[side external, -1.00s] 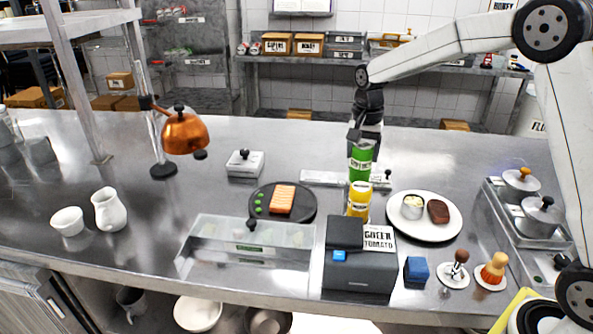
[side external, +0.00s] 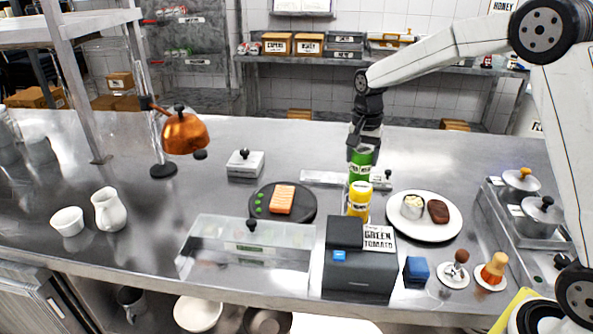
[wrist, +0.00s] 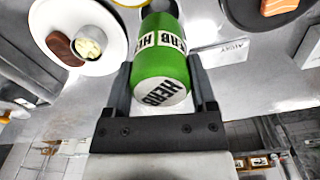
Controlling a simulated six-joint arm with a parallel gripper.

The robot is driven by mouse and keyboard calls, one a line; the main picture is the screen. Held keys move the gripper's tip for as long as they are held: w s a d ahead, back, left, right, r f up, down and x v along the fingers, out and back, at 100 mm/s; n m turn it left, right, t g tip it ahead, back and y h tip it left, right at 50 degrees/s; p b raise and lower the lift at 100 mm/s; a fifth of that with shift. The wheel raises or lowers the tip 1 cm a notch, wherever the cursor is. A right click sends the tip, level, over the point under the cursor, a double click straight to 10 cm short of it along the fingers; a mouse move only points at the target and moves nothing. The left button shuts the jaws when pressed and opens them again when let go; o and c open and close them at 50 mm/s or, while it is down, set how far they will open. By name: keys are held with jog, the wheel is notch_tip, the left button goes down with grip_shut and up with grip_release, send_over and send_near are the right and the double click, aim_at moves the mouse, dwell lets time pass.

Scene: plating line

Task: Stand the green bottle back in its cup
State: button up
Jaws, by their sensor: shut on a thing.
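The green bottle (side external: 361,163) with a white HERB label is upright in the side view, held in my gripper (side external: 363,144). In the wrist view the green bottle (wrist: 160,48) fills the space between the two fingers of my gripper (wrist: 160,72), which are shut on its sides. A yellow bottle (side external: 358,201) stands just in front of the green one in the side view and hides its lower end. I cannot make out the green bottle's cup. A dark shape shows beyond the bottle's far end in the wrist view, too cut off to tell.
A white plate (side external: 394,224) with food is close on the right. A dark plate (side external: 264,214) with salmon is on the left. A label printer (side external: 358,270) and a clear lidded box (side external: 215,264) stand in front. A copper lamp (side external: 183,133) stands farther left.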

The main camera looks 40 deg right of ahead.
aim_at(360, 172)
jog(key=shift+f, duration=0.8)
dwell(0.4)
jog(key=shift+f, duration=1.65)
dwell(0.5)
jog(key=o, duration=0.8)
jog(key=shift+c, duration=0.2)
jog(key=shift+r, duration=0.1)
jog(key=shift+r, duration=3.4)
